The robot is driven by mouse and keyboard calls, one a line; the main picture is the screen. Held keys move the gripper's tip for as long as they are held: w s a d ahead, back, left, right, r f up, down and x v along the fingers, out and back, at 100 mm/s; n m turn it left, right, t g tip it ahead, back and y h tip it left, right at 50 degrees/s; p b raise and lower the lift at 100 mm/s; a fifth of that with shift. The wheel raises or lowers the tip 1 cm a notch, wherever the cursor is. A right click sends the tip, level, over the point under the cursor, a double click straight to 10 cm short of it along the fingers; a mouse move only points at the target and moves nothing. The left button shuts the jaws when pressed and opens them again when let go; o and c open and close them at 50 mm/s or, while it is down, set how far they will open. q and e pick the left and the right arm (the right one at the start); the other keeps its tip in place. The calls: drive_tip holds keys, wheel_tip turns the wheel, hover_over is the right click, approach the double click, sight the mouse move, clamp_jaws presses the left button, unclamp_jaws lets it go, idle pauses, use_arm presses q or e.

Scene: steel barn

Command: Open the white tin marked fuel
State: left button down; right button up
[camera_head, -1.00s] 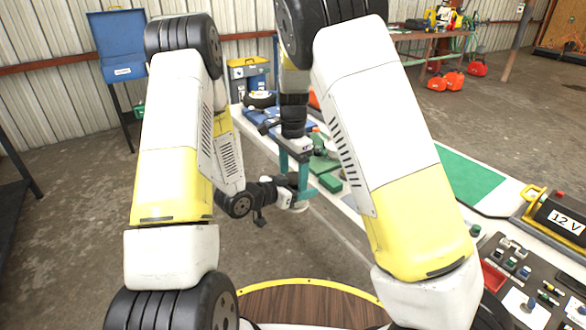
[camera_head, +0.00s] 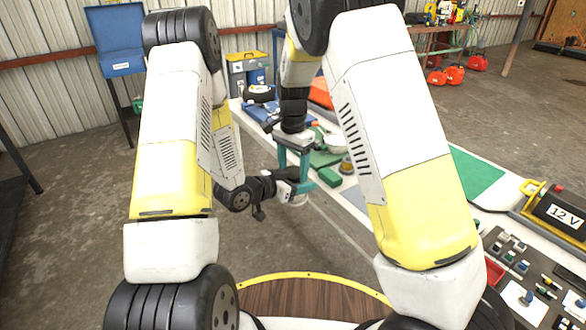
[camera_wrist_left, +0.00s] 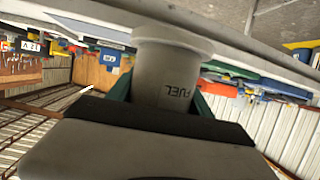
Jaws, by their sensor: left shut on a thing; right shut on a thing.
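The white tin marked fuel (camera_wrist_left: 168,78) is in the left wrist view, its lettering upside down because that view is turned over. It stands between the teal fingers of my left gripper (camera_wrist_left: 162,98), which is shut on it. In the head view my left gripper (camera_head: 298,187) is low, just off the near edge of the bench. My right gripper (camera_head: 294,165) points down from right above it, fingers close together. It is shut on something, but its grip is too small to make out. In the head view the tin is mostly hidden by the grippers.
A blue cabinet (camera_head: 117,35) stands back left. The concrete floor (camera_head: 90,200) at left is clear.

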drive_tip(key=o, duration=1.5)
drive_tip(key=shift+w+a+r, duration=0.1)
drive_tip(key=shift+w+a, duration=0.1)
drive_tip(key=shift+o, duration=0.3)
drive_tip(key=shift+d, duration=0.1)
wheel_tip(320, 180, up, 4)
drive_tip(key=shift+s+f, duration=0.1)
drive_tip(key=shift+r, duration=0.25)
drive_tip(key=shift+c, duration=0.5)
drive_tip(key=r+m, duration=0.3)
drive_tip(key=shift+d, duration=0.25)
drive_tip(key=shift+f, duration=3.8)
